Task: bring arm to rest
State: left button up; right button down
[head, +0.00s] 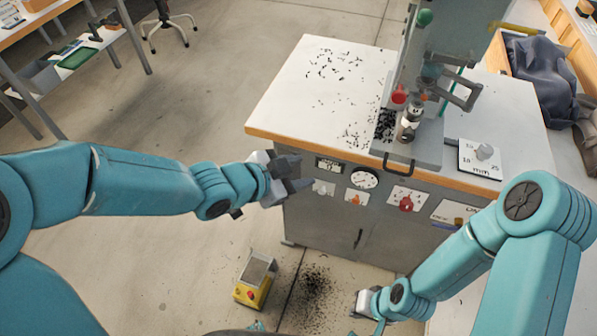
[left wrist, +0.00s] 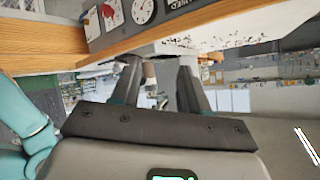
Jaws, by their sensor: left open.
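My left arm reaches in from the left in the head view. Its gripper (head: 295,177) is open and empty, just in front of the left front corner of the press cabinet. In the left wrist view the two dark fingers (left wrist: 160,85) stand apart with nothing between them. My right arm comes in from the lower right and hangs low in front of the cabinet. Its gripper (head: 360,303) is small and partly cut off from clear view, so its jaws cannot be read.
The eyelet press (head: 415,85) stands on a white-topped cabinet (head: 290,90) strewn with black bits. A yellow foot pedal (head: 254,280) sits on the floor beside scattered black bits (head: 315,285). A crate with dark cloth (head: 540,70) is at right.

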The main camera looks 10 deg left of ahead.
pick_arm(q)
jog(key=shift+s+d+r, duration=0.1)
dwell(0.3)
jog(key=s+a+f+n+g+y, duration=0.1)
jog(key=s+a+f+n+g, duration=0.1)
jog(key=f, duration=0.6)
jog(key=s+a+f+n+g+y, duration=0.1)
jog(key=s+a+f+n, duration=0.15)
jog(key=f, duration=0.65)
jog(key=s+a+f+n+g+y, duration=0.2)
jog(key=s+f+n+g, duration=0.3)
jog(key=s+f+n, duration=0.5)
jog(key=s+f, duration=0.2)
jog(key=s, duration=0.2)
jog(key=shift+a+f, duration=0.15)
jog(key=shift+f, duration=0.05)
jog(key=shift+s, duration=0.15)
